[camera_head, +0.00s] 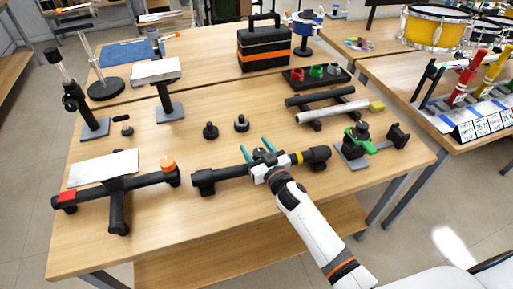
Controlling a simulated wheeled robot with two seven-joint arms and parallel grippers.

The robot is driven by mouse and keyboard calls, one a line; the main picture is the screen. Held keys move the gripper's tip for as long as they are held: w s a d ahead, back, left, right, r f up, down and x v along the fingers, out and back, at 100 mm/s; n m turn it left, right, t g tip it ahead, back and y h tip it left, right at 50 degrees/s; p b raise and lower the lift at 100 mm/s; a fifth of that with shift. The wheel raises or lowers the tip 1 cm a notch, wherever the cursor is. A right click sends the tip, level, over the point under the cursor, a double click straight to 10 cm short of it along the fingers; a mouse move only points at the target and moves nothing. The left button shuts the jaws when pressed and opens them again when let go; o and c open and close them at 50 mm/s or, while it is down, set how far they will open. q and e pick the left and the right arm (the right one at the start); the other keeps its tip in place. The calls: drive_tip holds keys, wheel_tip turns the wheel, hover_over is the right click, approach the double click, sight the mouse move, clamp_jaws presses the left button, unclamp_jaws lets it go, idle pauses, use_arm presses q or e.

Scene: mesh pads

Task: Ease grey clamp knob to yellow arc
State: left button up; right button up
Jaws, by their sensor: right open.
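My right gripper (257,149) reaches in from the lower right. Its two teal fingers are spread apart, over or just behind a black bar (228,172) lying across the front middle of the table. A yellow band (297,157), possibly the yellow arc, shows on this bar just right of the gripper. The grey clamp knob cannot be picked out for certain; my gripper hides part of the bar. Two dark knobs, one at left (210,131) and one at right (241,123), stand apart on the table behind the bar. My left gripper is not in view.
A green clamp (352,146) on a grey plate stands to the right. A black stand (118,200) with a white plate and orange knob (168,163) is at left. Two rods (333,111) and an orange-black toolbox (263,47) are behind. Bare wood (225,225) lies in front.

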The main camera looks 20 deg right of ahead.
drive_tip(key=c, duration=1)
drive_tip(key=shift+r+n+g+y+p, duration=0.15)
drive_tip(key=shift+n+g+y+p, duration=0.25)
drive_tip(key=shift+n+y+p, duration=0.9)
drive_tip(key=n+g+y, duration=0.1)
drive_tip(key=y, duration=0.1)
drive_tip(key=shift+a+y, duration=0.1)
drive_tip(key=shift+y, duration=0.3)
drive_tip(key=shift+s+n+g+y, duration=0.1)
drive_tip(key=shift+n+g+y, duration=0.3)
drive_tip(key=shift+n+y, duration=0.2)
drive_tip(key=n+g+y+b, duration=0.1)
drive_tip(key=n+g+y, duration=0.1)
drive_tip(key=g+y, duration=0.1)
drive_tip(key=shift+s+a+f+n+b, duration=0.1)
drive_tip(key=shift+a+f+n+b, duration=0.1)
drive_tip(key=shift+f+n+b, duration=0.15)
drive_tip(key=n+g+y+b, duration=0.1)
drive_tip(key=g, duration=0.1)
drive_tip(key=n+g+y+b, duration=0.1)
drive_tip(key=n+g+b, duration=0.1)
drive_tip(key=n+g+y+b, duration=0.1)
drive_tip(key=y+b, duration=0.1)
drive_tip(key=shift+s+a+g, duration=0.3)
drive_tip(key=shift+s+g, duration=0.05)
drive_tip(key=shift+g, duration=0.05)
drive_tip(key=shift+s+a+r+n+g+b, duration=0.1)
drive_tip(key=shift+s+r+n+g+b, duration=0.1)
drive_tip(key=shift+n+g+b, duration=0.65)
